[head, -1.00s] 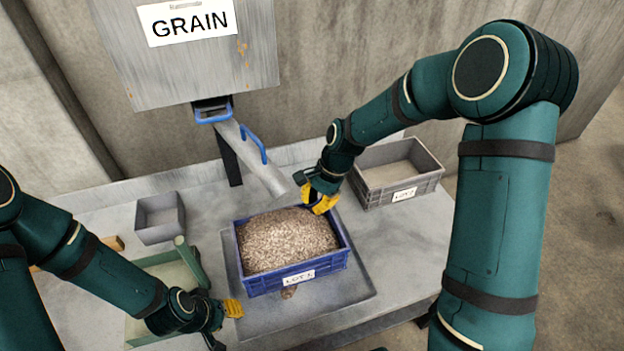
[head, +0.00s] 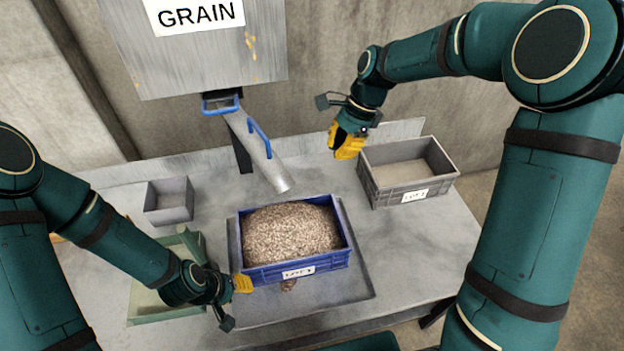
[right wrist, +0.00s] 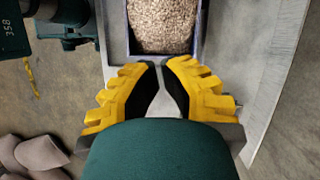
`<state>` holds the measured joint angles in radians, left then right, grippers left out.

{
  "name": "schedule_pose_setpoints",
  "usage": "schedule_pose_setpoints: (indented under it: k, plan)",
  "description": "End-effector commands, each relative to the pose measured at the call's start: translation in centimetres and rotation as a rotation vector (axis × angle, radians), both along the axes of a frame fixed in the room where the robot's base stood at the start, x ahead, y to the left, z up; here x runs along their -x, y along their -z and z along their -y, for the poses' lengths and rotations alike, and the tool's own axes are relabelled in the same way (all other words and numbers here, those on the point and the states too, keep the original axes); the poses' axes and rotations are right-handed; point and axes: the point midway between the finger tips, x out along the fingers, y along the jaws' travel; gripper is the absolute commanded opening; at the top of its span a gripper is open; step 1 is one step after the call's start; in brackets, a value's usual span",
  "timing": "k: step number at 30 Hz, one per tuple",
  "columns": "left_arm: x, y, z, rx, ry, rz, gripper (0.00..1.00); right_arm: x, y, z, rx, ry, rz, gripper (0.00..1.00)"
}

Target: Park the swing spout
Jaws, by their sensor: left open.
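The swing spout (head: 259,150) is a grey metal tube with a blue handle (head: 259,138), slanting down from below the grain hopper (head: 190,55). Its open end is just behind the back rim of the blue crate (head: 298,272) in the head view. The crate is heaped with grain (head: 290,230). My right gripper (head: 345,148) is raised right of the spout, apart from it. In the right wrist view, a narrow gap shows between its yellow fingers (right wrist: 161,64), with nothing held. My left gripper (head: 240,298) is open by the crate's left front corner; contact is unclear.
A grey labelled crate (head: 415,193) stands at the right of the table, below my right gripper. A small grey bin (head: 168,215) and a pale green tray (head: 150,310) are at the left. The blue crate stands on a grey plate (head: 350,290). Bare tabletop (head: 400,245) lies right of it.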

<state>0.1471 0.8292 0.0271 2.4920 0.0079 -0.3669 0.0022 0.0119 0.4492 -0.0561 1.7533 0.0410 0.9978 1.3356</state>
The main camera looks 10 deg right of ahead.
Motion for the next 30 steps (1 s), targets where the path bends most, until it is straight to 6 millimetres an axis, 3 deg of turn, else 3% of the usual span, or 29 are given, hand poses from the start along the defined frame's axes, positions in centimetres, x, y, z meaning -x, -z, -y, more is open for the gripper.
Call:
schedule_pose_setpoints:
  k: [5, 19, 24, 30]
  plan:
    - [0.0, 0.1, 0.0, 0.0, 0.0, 0.0, 0.39, 0.1, 1.4, -0.5, 0.0, -0.002, -0.002, 0.0]
    - [0.0, 0.7, 0.0, -0.001, 0.0, 0.0, 0.39, 0.7, 9.6, -3.7, -0.001, -0.002, -0.005, 0.0]
    - [0.0, 0.5, 0.0, -0.001, 0.0, 0.0, 0.39, 1.0, 9.4, -6.1, 0.0, -0.004, 0.0, 0.0]
    - [0.0, 0.4, 0.0, -0.001, 0.0, 0.0, 0.39, 1.2, 9.4, -7.4, 0.0, -0.001, 0.0, 0.0]
